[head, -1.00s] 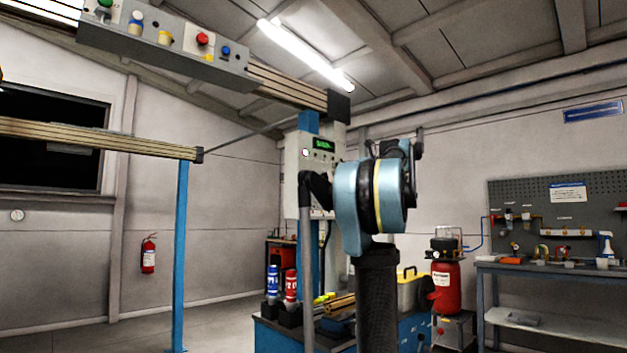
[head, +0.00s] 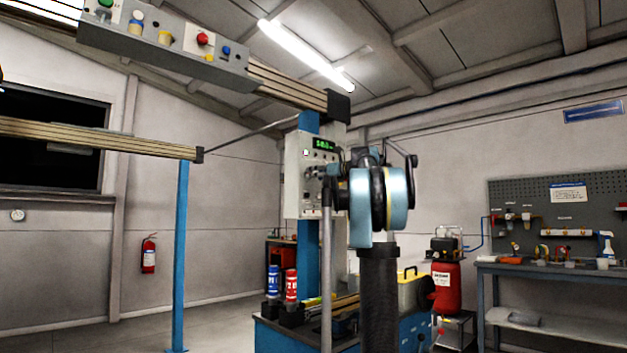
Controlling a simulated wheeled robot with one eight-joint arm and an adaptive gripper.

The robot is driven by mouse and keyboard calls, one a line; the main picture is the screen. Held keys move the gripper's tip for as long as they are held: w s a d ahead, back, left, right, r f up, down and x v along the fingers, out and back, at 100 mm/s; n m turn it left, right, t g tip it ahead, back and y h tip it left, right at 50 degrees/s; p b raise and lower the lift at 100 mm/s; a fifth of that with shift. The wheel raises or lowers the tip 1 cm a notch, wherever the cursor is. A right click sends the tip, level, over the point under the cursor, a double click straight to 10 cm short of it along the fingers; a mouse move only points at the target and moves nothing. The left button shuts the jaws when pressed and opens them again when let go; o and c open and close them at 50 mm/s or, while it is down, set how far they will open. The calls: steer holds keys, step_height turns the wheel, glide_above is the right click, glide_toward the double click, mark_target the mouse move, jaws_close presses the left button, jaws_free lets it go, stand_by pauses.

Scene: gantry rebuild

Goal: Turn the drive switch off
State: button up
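A pale grey control box (head: 293,185) hangs on the blue gantry post in the head view, with a lit green display (head: 325,145) and a small bright indicator (head: 306,153) on its front. Small dark knobs show below the display, too small to tell which is the drive switch. My arm stands in front of the box's right side and hides part of it. What looks like my gripper (head: 327,184) is a dark shape at the box's lower front. Its fingers cannot be made out, nor whether it touches a knob.
A grey button panel (head: 165,60) hangs on the overhead beam at upper left. Below the box is a blue bench (head: 275,338) with blue and red cans. A red tank (head: 446,290) and a workbench (head: 545,268) stand to the right. The floor at left is clear.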

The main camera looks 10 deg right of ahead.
steer(key=shift+x, duration=1.3)
steer(key=c, duration=1.1)
steer(key=shift+o, duration=0.2)
steer(key=shift+f+n, duration=0.1)
steer(key=shift+n, duration=8.9)
